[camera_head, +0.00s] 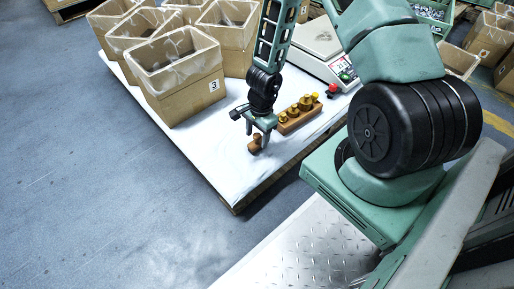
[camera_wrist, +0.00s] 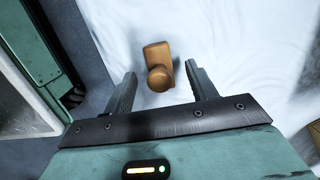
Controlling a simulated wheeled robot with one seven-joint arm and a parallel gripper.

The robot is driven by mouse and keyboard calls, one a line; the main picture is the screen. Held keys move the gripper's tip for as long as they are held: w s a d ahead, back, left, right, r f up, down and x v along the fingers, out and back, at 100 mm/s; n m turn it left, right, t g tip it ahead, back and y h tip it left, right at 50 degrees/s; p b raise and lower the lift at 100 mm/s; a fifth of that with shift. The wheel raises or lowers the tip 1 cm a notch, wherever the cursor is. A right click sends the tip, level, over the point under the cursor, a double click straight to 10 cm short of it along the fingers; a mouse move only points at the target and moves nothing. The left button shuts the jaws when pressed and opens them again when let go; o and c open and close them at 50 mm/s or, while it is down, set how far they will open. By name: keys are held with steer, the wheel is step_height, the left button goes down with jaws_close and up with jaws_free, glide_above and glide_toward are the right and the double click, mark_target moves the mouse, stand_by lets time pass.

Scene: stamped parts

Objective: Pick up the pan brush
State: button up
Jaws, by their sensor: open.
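The pan brush appears to be the small brown wooden piece with a rounded knob (camera_wrist: 158,62), lying on the white tabletop. In the head view it shows as a small brown shape (camera_head: 254,144) near the table's front edge, partly hidden by my gripper (camera_head: 259,137). In the wrist view my gripper (camera_wrist: 160,72) is open, with one finger on each side of the brown piece. Clear gaps show between the piece and both fingers. Its bristles cannot be made out.
A wooden block with several brass weights (camera_head: 299,113) stands just right of my gripper. A scale (camera_head: 315,47) stands behind it, with small red and green items (camera_head: 333,89) beside it. Lined cardboard boxes (camera_head: 183,104) fill the table's back left. The tabletop's front left (camera_head: 215,150) is clear.

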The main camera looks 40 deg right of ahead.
mark_target(257, 135)
step_height(257, 135, down, 3)
steer(key=shift+a+r+b, duration=0.1)
steer(key=shift+a+b, duration=0.05)
steer(key=shift+b, duration=0.65)
steer(key=c, duration=1.1)
steer(key=shift+r, duration=0.1)
step_height(257, 135, up, 10)
steer(key=p, duration=0.8)
